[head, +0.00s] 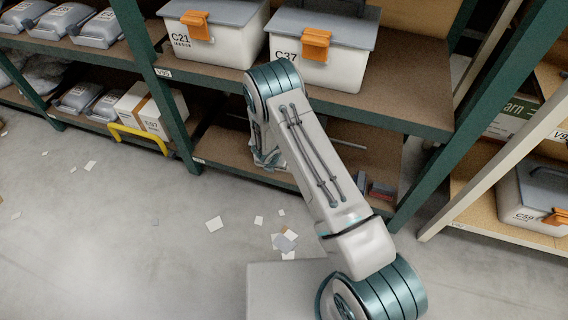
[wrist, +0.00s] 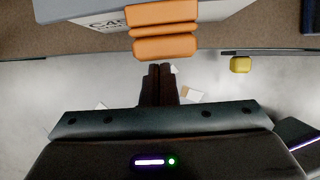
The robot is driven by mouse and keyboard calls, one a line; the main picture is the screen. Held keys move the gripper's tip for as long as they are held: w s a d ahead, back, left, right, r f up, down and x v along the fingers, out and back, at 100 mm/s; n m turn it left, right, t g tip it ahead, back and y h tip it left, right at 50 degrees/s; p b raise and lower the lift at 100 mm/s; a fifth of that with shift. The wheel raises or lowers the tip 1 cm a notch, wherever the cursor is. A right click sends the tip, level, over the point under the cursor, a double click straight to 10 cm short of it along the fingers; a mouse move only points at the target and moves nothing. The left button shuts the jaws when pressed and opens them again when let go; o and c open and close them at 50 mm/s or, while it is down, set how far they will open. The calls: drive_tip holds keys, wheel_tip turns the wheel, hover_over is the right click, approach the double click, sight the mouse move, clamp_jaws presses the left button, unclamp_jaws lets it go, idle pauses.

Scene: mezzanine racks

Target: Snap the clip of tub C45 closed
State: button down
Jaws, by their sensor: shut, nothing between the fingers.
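In the wrist view a pale tub (wrist: 97,24) with a grey lid stands at the edge of a brown shelf. Its dark label reads "C4", with the rest covered by its orange clip (wrist: 164,30). The clip's segments hang over the tub's front; I cannot tell whether it is latched. My gripper (wrist: 160,69) is shut and empty, its fingertips just below the clip's lower edge in the picture. Contact is not clear. In the head view my arm hides most of my gripper, and I cannot make out this tub.
Tubs C21 (head: 214,52) and C37 (head: 318,66), with orange clips, stand on the upper shelf (head: 400,112). Tub C59 (head: 530,207) is on the right rack. Green posts flank the bay. A yellow object (wrist: 240,64) lies below. Paper scraps (head: 214,224) litter the open floor.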

drive_tip(key=shift+s+r+p, duration=0.15)
drive_tip(key=shift+r+p, duration=0.35)
drive_tip(key=shift+r, duration=0.2)
idle(0.3)
drive_tip(key=s+a+b, duration=0.1)
drive_tip(key=s+b, duration=0.3)
drive_tip(key=w+r+p, duration=0.3)
drive_tip(key=r+p, duration=0.4)
drive_tip(key=r, duration=0.2)
drive_tip(key=shift+w+d+r, duration=0.2)
drive_tip(key=shift+d+r, duration=0.05)
drive_tip(key=shift+d, duration=0.15)
